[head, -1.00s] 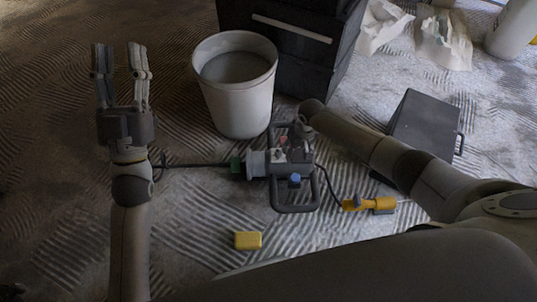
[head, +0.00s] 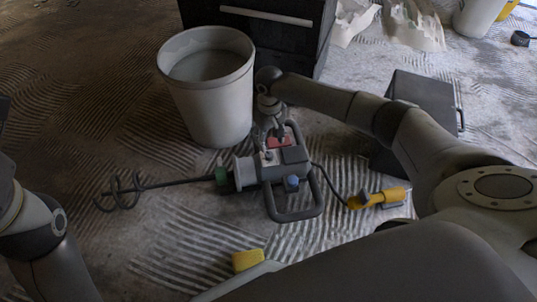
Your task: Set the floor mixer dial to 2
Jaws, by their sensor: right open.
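The floor mixer (head: 292,157) lies on the floor in the middle of the head view. It has a dark grey frame handle, a red part (head: 280,142), a blue knob (head: 291,183) and a light plate (head: 268,158) on its body. Which part is the dial, and its setting, are too small to tell. My right gripper (head: 270,143) is open and points down over the mixer's far side, close to the red part and light plate. I cannot tell whether it touches. Only part of my left arm shows at the left edge; its fingers are out of view.
The mixer's shaft and whisk (head: 128,190) stretch left along the floor. A bucket (head: 206,92) stands behind the mixer, before a dark cabinet (head: 290,45). A yellow plug connector (head: 376,198), a dark box (head: 424,100) and a yellow block (head: 247,260) lie around. Front-left floor is clear.

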